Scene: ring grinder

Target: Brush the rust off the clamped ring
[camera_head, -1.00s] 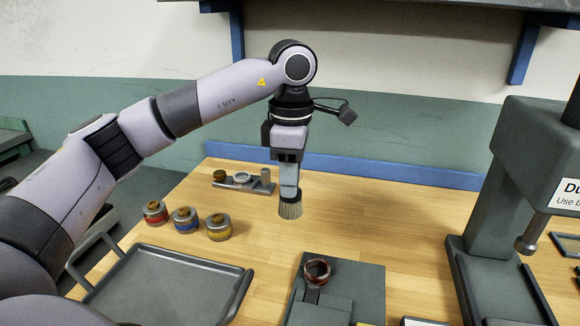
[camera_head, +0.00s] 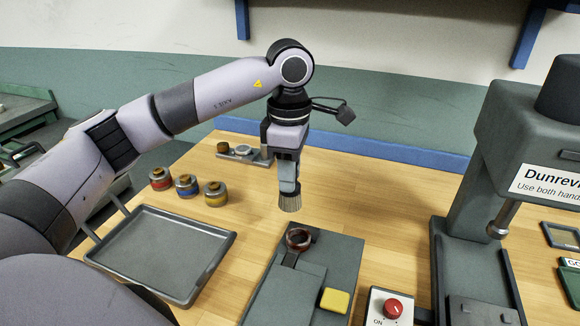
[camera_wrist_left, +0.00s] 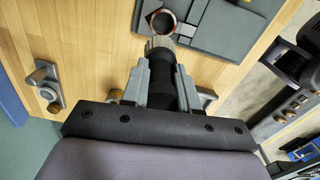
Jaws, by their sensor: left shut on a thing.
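My left gripper (camera_head: 288,186) points down and is shut on a brush (camera_head: 290,203) with pale bristles. The brush is above and just behind the ring, apart from it in the head view. In the left wrist view the fingers (camera_wrist_left: 161,85) close on the brush's dark handle. My right gripper is not in view.
A grey tray (camera_head: 222,249) lies at the left, with several banded pots (camera_head: 186,186) behind it. A small metal holder (camera_head: 240,152) stands at the back. A yellow block (camera_head: 335,300), a red-button box (camera_head: 393,308) and a large press (camera_head: 455,215) are to the right.

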